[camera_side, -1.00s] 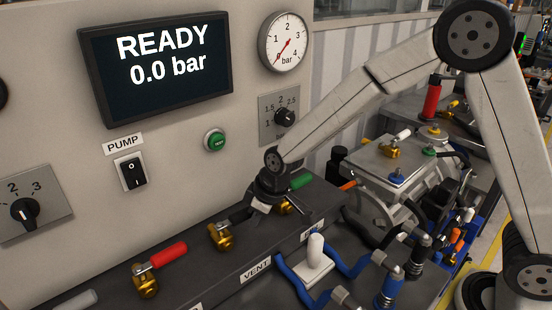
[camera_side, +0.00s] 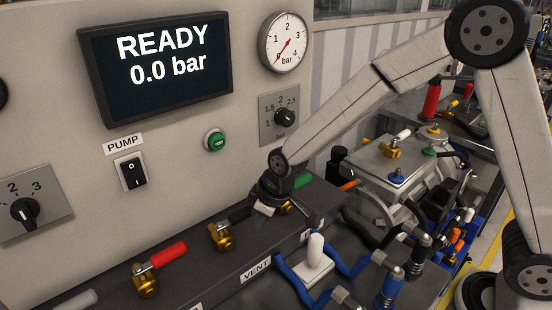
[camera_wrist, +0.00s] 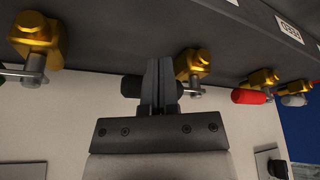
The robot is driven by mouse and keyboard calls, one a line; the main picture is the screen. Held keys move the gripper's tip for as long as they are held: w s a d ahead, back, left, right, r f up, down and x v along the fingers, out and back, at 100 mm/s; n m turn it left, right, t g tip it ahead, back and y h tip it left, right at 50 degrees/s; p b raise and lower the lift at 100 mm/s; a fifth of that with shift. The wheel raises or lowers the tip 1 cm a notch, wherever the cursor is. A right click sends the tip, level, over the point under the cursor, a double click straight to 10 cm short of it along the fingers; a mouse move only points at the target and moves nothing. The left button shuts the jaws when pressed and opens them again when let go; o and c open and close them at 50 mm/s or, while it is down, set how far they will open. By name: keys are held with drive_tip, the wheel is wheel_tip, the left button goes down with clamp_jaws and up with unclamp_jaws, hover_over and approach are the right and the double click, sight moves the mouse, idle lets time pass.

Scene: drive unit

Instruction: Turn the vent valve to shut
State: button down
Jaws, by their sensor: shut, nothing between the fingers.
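The vent valve (camera_side: 221,237) is a brass body above the VENT label (camera_side: 256,269) on the dark manifold. In the wrist view its brass body (camera_wrist: 192,63) is right of my fingers. Its black handle (camera_wrist: 131,86) points left, lying along the row of valves, and is partly covered by my fingers. My gripper (camera_wrist: 160,68) is shut and empty, its fingers overlapping the handle in that view. I cannot tell whether they touch it. In the side view my gripper (camera_side: 254,209) is low over the manifold, between the vent valve and the green-handled valve; its fingertips are hard to make out.
A red-handled valve (camera_side: 146,282) stands left of the vent valve and a green handle (camera_side: 303,181) right, close to my wrist. A white-capped post (camera_side: 316,250) and blue hoses (camera_side: 292,280) are in front. The display (camera_side: 160,65) reads READY, 0.0 bar.

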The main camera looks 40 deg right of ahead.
drive_tip(key=a+v, duration=0.1)
drive_tip(key=v, duration=0.6)
drive_tip(key=shift+w+d+r, duration=0.3)
drive_tip(key=shift+d, duration=0.05)
idle(0.6)
